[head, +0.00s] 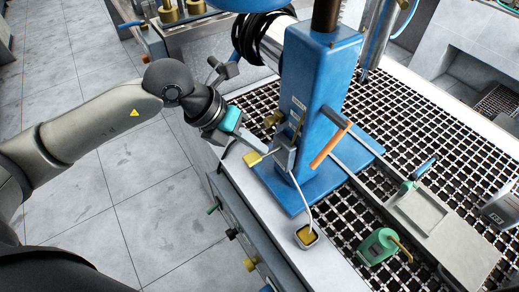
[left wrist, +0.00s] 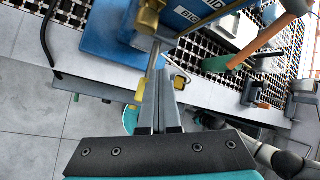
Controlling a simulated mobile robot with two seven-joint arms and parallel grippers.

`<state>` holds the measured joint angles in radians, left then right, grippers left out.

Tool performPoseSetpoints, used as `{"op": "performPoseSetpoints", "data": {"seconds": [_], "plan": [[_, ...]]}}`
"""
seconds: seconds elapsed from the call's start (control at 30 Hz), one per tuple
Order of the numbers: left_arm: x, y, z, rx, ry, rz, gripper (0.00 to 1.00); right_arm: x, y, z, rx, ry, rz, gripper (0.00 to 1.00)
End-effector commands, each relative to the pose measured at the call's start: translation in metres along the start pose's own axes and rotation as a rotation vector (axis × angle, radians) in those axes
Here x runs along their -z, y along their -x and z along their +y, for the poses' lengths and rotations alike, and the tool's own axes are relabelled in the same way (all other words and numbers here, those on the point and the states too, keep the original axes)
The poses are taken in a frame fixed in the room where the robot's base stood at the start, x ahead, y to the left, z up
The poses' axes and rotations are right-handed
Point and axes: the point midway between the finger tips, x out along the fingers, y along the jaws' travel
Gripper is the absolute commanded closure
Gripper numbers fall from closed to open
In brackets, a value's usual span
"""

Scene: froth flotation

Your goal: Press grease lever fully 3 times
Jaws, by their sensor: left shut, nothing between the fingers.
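The blue press column (head: 312,95) stands on a blue base plate (head: 290,190) at the bench edge. A thin lever with a yellow end pad (head: 252,159) sticks out from low on its near side; I take it as the grease lever. The pad also shows in the left wrist view (left wrist: 140,90), partly behind my fingers, near a brass fitting (left wrist: 150,18). My left gripper (head: 262,147) is shut and empty, its tips close to the lever; I cannot tell whether they touch. The left wrist view also shows the shut fingers (left wrist: 163,80). My right gripper is not seen.
An orange-handled bar (head: 331,145) juts from the column. A thin pale line runs to a small square cup (head: 306,236) with yellow contents. Valve knobs line the bench front; the floor at left is clear.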

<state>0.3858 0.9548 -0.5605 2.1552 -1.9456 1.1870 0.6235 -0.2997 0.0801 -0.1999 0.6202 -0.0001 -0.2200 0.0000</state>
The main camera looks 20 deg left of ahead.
Motion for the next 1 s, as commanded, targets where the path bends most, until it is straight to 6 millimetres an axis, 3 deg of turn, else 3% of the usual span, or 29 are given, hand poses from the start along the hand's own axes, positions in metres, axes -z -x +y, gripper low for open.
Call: {"op": "performPoseSetpoints", "data": {"seconds": [1.0], "plan": [[0.008,-0.010,0.007,-0.001,0.001,0.004,1.00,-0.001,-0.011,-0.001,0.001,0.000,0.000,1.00]]}}
